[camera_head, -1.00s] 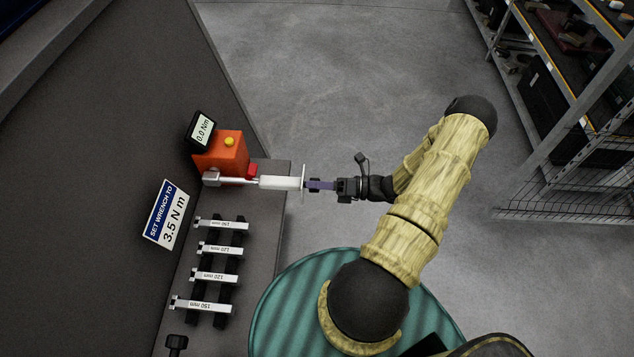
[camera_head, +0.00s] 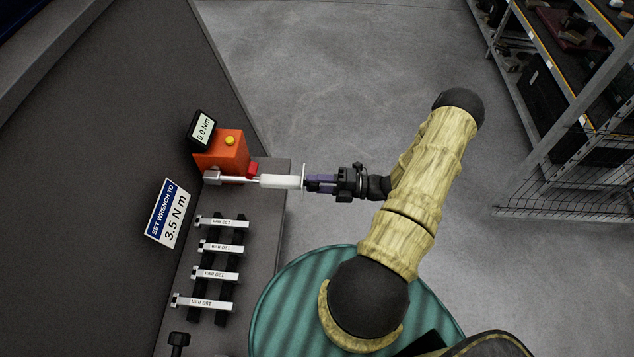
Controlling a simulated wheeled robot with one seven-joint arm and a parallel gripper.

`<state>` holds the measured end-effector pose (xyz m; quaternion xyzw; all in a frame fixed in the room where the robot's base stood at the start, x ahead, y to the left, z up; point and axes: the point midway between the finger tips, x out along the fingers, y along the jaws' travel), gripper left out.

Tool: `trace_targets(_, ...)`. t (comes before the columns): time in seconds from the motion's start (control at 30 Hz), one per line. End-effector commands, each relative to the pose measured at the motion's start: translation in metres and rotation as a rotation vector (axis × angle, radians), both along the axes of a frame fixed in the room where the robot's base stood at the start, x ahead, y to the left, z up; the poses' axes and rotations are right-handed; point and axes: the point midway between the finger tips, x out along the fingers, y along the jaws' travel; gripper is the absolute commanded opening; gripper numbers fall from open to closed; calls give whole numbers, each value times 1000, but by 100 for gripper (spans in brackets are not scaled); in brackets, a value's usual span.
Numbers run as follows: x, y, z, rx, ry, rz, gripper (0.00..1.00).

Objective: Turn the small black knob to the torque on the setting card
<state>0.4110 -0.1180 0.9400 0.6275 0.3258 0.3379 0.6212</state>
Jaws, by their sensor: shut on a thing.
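The torque wrench (camera_head: 280,182) lies level at the orange tester (camera_head: 225,151), its metal head at the left and its white handle pointing right. The setting card (camera_head: 168,214) reads "SET WRENCH TO 3.5 N m". The tester's display (camera_head: 202,130) reads 0.0 Nm. My gripper (camera_head: 312,184) is at the right end of the handle, past a thin pale disc (camera_head: 303,182), and is shut on the small black knob there. The knob is mostly hidden between the fingers, so its turn and any scale on the handle cannot be read.
Several labelled bars (camera_head: 222,248) lie on a black rack on the bench, below the wrench. A small black knob-like post (camera_head: 178,341) stands at the bench's lower part. A metal shelf (camera_head: 575,90) stands at the far right, with open floor between.

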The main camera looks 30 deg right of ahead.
Motion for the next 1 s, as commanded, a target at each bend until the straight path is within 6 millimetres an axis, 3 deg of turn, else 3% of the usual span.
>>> trace_targets(0.3,1,-1,0,-1,1,-4,13)
trace_targets(0.33,1,-1,0,-1,0,-4,42)
trace_targets(0.43,1,-1,0,-1,0,-3,58)
trace_targets(0.77,-1,-1,-1,-1,0,0,58)
trace_targets(1.0,-16,-25,-4,-4,-1,-3,58)
